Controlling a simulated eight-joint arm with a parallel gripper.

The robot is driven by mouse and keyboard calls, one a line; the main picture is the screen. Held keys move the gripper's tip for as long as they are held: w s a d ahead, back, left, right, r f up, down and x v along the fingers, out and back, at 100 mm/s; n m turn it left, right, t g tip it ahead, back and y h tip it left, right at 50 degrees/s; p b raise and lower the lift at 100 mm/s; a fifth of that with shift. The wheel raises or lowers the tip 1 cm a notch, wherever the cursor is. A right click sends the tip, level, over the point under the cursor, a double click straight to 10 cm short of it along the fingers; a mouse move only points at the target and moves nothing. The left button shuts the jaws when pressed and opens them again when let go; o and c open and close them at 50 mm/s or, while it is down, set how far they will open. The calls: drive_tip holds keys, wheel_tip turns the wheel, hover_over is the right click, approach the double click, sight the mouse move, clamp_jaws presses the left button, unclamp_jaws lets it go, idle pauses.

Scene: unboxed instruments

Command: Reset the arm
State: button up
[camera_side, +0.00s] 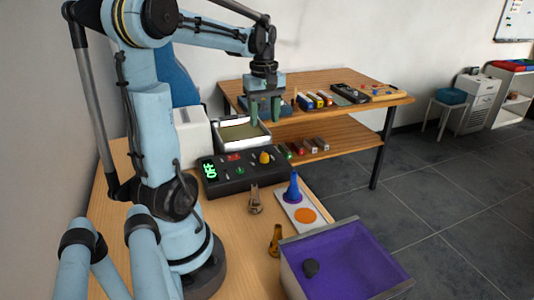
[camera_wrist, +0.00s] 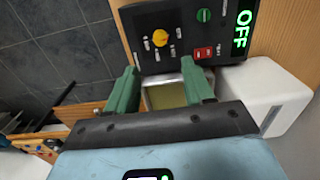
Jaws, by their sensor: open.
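My gripper (camera_side: 264,108) hangs at the end of my light-blue arm, over the white-rimmed tray (camera_side: 241,142) behind the control panel. Its two green fingers are apart, with nothing seen between them. In the wrist view the gripper (camera_wrist: 160,85) has its fingers spread on either side of the tray (camera_wrist: 165,93). The black control panel (camera_side: 243,180) shows green "OFF" letters, a yellow knob (camera_side: 265,157), a green knob and a red switch. The panel (camera_wrist: 180,60) also shows at the top of the wrist view.
A purple-lined bin (camera_side: 357,262) holding a dark round piece stands at the front right. A blue cone (camera_side: 293,186) stands on a white board with an orange disc. Two small brass-coloured pieces stand nearby. A white box (camera_side: 192,135) is beside the tray. A wooden shelf table (camera_side: 290,77) stands behind.

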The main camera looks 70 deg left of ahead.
drive_tip(key=shift+r, duration=0.45)
drive_tip(key=shift+d, duration=0.1)
drive_tip(key=w+d+f+m+t, duration=0.1)
drive_tip(key=d+m+t, duration=0.2)
drive_tip(key=d+m, duration=0.6)
drive_tip(key=w+d+f+m+t, duration=0.2)
drive_tip(key=d+m+t, duration=0.2)
drive_tip(key=d+m, duration=0.5)
drive_tip(key=d, duration=0.6)
drive_tip(key=shift+d, duration=0.4)
